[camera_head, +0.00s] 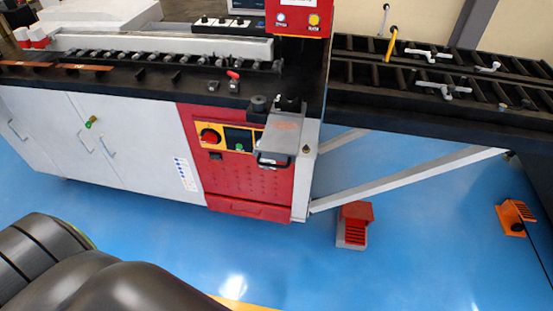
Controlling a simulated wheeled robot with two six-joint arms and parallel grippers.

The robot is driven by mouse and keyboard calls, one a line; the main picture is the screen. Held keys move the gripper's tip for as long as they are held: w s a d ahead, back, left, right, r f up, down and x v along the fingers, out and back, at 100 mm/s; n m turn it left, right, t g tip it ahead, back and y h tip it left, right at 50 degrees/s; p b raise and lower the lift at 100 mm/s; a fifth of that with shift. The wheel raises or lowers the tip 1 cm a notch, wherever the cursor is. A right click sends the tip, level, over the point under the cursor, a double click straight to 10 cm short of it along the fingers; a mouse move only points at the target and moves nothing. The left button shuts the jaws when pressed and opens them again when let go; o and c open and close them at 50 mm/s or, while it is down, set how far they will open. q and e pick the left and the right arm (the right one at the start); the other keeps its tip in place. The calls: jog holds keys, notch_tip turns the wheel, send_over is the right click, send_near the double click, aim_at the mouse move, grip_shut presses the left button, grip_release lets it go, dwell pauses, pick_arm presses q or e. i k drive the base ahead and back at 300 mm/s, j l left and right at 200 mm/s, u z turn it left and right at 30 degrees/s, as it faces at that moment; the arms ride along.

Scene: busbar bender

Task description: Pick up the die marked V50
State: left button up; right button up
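I cannot read a V50 mark on anything in view, so I cannot tell which piece is that die. Small dark blocks (258,104) sit on the machine's black top near its front right corner. A grey plate (283,133) with a faint brownish label is at that corner, above a dark handle. A small red-topped piece (233,84) stands on the black top to the left. Dark rounded links of my own arm fill the lower left. Neither gripper shows.
The bending machine (240,183) has a red front panel and white cabinets (110,140). A black roller table (440,115) extends right on white braces. A red pedal (354,225) and an orange pedal (515,217) stand on the blue floor, which is otherwise largely clear.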

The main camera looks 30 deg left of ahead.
aim_at(281, 104)
jog(key=i+l+u, duration=0.2)
jog(key=u, duration=0.15)
jog(key=i+l+u, duration=0.15)
jog(key=l+u, duration=0.25)
jog(key=i+l+u, duration=0.15)
jog(key=l+u, duration=0.2)
